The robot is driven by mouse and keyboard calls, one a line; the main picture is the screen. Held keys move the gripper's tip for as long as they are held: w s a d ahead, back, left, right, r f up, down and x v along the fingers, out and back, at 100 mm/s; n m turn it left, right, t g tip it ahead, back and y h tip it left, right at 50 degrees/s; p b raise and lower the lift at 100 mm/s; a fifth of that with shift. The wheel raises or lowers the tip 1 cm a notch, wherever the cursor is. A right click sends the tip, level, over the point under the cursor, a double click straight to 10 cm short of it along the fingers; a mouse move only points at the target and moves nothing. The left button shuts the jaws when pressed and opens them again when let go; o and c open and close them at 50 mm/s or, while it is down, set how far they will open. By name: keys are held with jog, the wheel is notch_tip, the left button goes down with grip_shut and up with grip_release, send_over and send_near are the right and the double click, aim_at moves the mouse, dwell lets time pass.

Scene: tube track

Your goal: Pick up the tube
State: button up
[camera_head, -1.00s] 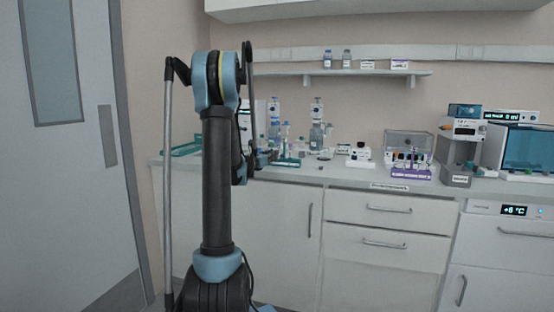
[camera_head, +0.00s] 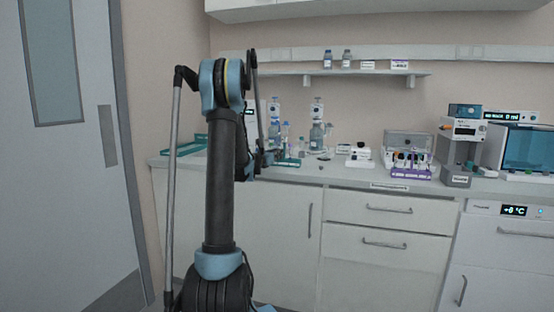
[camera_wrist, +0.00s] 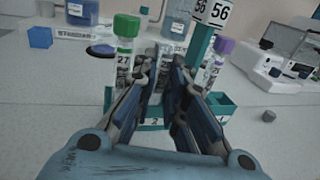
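In the wrist view a tube with a green cap (camera_wrist: 126,26), labelled 27, stands upright in a teal rack (camera_wrist: 222,108), left of my gripper (camera_wrist: 166,62). A second tube with a purple cap (camera_wrist: 223,46) stands to the right. A teal post with a white tag reading 56 rises between them. My gripper's two fingers reach over the rack with a narrow gap between them, and I see no tube clearly held. What lies beyond the fingertips is partly hidden. In the head view my gripper (camera_head: 266,158) is beside the rack (camera_head: 287,162) on the counter.
A blue cube (camera_wrist: 40,37) and bottles stand behind and left of the rack. A white device (camera_wrist: 278,62) and a small grey piece (camera_wrist: 268,116) are to the right. In the head view a purple rack (camera_head: 412,172) stands farther right. The counter's front strip is clear.

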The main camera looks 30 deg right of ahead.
jog(key=shift+r, duration=0.15)
jog(key=shift+r, duration=1.3)
jog(key=shift+s+a+f+t+h, duration=0.1)
jog(key=shift+s+a+t+h, duration=0.1)
jog(key=shift+a+t+h, duration=0.4)
jog(key=shift+s+a+f+t+h, duration=0.1)
jog(key=shift+s+a+t+h, duration=0.15)
jog(key=shift+h, duration=0.55)
notch_tip(320, 180, up, 6)
jog(key=s+a, duration=0.1)
jog(key=a, duration=0.2)
jog(key=s+a+r+g+y, duration=0.1)
jog(key=s+a, duration=0.3)
jog(key=a, duration=0.4)
jog(key=s+a+y, duration=0.1)
jog(key=s+a, duration=0.3)
jog(key=a, duration=0.5)
jog(key=shift+s+a+r+g+y, duration=0.25)
jog(key=shift+s+r+g+y, duration=0.1)
jog(key=shift+y, duration=0.05)
